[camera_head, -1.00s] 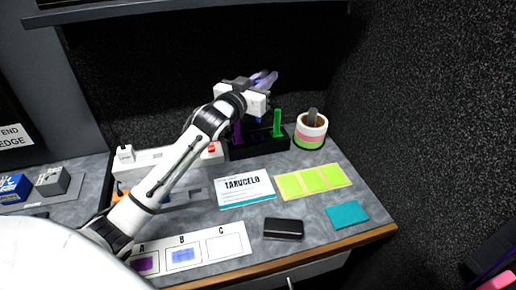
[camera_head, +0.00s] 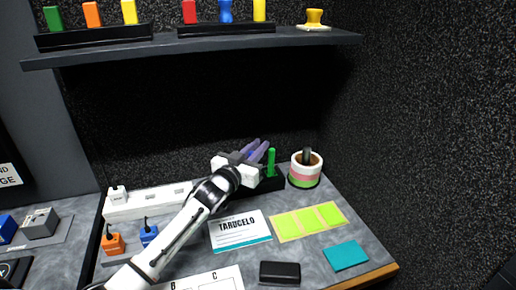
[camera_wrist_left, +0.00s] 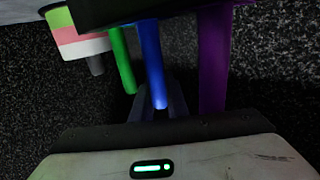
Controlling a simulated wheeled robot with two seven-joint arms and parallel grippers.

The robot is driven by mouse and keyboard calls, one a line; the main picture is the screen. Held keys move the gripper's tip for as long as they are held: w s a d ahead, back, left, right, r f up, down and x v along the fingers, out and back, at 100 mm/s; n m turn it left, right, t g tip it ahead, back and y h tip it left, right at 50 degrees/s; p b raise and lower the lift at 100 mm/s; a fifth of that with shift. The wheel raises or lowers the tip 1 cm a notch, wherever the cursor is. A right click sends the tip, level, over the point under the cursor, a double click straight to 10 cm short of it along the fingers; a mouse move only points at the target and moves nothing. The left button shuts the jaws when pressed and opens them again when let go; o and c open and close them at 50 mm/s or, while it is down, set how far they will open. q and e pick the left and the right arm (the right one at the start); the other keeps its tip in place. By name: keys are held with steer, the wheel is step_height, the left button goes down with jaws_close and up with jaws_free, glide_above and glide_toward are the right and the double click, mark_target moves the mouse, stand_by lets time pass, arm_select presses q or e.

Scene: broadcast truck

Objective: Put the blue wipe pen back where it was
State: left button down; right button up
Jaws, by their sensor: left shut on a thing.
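My left gripper (camera_head: 257,151) is over the black pen rack (camera_head: 270,184) at the back of the desk. In the left wrist view its fingers (camera_wrist_left: 160,100) are shut on the blue wipe pen (camera_wrist_left: 152,60). The pen stands between the green pen (camera_wrist_left: 122,60) and the purple pen (camera_wrist_left: 213,65), in line with them, and meets the edge of the dark rack. I cannot tell how deep it sits.
A striped cup (camera_head: 304,170) stands right of the rack. A shelf (camera_head: 200,45) with coloured items hangs above. A TARUCELO card (camera_head: 240,232), green notes (camera_head: 307,220), a black block (camera_head: 280,273) and a teal cloth (camera_head: 345,255) lie in front. A white strip (camera_head: 150,203) lies left.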

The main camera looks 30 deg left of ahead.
arm_select(q)
steer(key=shift+f, duration=0.15)
steer(key=c, duration=2)
jaws_free()
steer(key=shift+r, duration=0.2)
steer(key=shift+s+f, duration=0.15)
steer(key=shift+s, duration=0.2)
steer(key=s, duration=0.7)
steer(key=s+d, duration=0.1)
steer(key=s, duration=0.3)
steer(key=shift+s, duration=0.15)
